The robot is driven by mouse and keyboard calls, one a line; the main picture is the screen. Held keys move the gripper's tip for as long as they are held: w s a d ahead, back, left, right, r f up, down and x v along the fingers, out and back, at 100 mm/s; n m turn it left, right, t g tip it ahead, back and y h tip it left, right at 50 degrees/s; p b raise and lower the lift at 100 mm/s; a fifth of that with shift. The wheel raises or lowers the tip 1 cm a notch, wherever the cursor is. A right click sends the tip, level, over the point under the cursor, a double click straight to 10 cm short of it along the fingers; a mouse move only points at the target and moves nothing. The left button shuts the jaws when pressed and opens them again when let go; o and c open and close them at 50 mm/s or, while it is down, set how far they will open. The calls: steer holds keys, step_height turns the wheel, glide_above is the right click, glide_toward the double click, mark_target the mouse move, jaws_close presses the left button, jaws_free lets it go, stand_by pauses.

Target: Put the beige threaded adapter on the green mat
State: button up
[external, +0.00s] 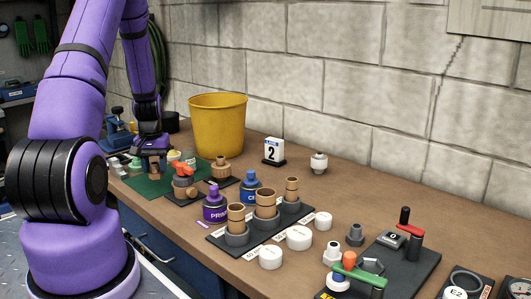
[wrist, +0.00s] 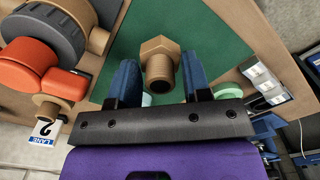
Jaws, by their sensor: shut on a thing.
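The beige threaded adapter (wrist: 159,68) has a hex head and a threaded end. It is between the two blue fingers of my gripper (wrist: 161,80) in the wrist view, and my gripper is shut on it. The green mat (wrist: 205,35) fills the background behind it. In the external view my gripper (external: 151,152) points down at the mat (external: 149,186), with the adapter (external: 154,164) below the fingers. I cannot tell whether the adapter touches the mat or hangs just above it.
Pale green (external: 136,163) and other small parts sit around the mat. An orange-handled valve (external: 183,170) stands right of it, and a yellow bucket (external: 217,125) stands behind. A dark rack with beige pipe pieces (external: 266,203) is further right. A block wall closes the back.

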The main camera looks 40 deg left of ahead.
mark_target(158, 175)
steer(key=shift+w+a+f, duration=0.15)
steer(key=shift+w+a, duration=0.1)
steer(key=shift+w, duration=0.25)
steer(key=shift+f, duration=1.65)
steer(key=shift+s+f, duration=0.1)
steer(key=o, duration=0.9)
step_height(158, 175, up, 12)
steer(key=shift+r, duration=0.1)
